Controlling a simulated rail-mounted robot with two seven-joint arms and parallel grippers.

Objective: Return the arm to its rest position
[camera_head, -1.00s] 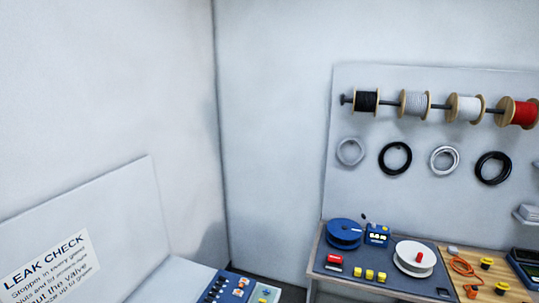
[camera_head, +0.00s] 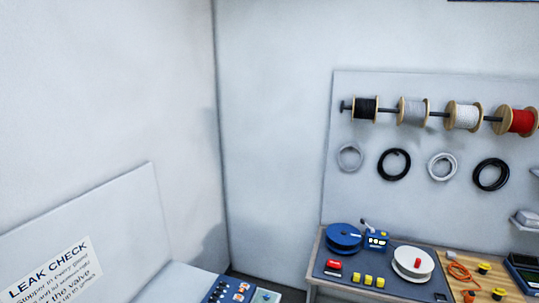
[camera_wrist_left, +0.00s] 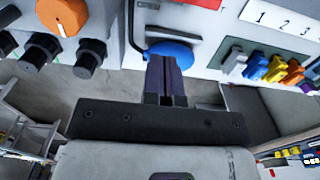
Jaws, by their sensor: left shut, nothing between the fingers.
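My left gripper (camera_wrist_left: 165,65) shows only in the left wrist view. Its dark fingers are shut together with nothing between them. The fingertips lie in front of or close to a blue round part (camera_wrist_left: 170,52) on a light panel; I cannot tell whether they touch it. Neither gripper nor arm shows in the head view. My right gripper is in no view.
Near my left gripper are an orange knob (camera_wrist_left: 62,14), black knobs (camera_wrist_left: 90,52) and several coloured connectors (camera_wrist_left: 277,68). In the head view, a workbench (camera_head: 318,262) holds reels and small parts below a pegboard of wire spools (camera_head: 464,115). A leak check sign (camera_head: 52,275) stands left.

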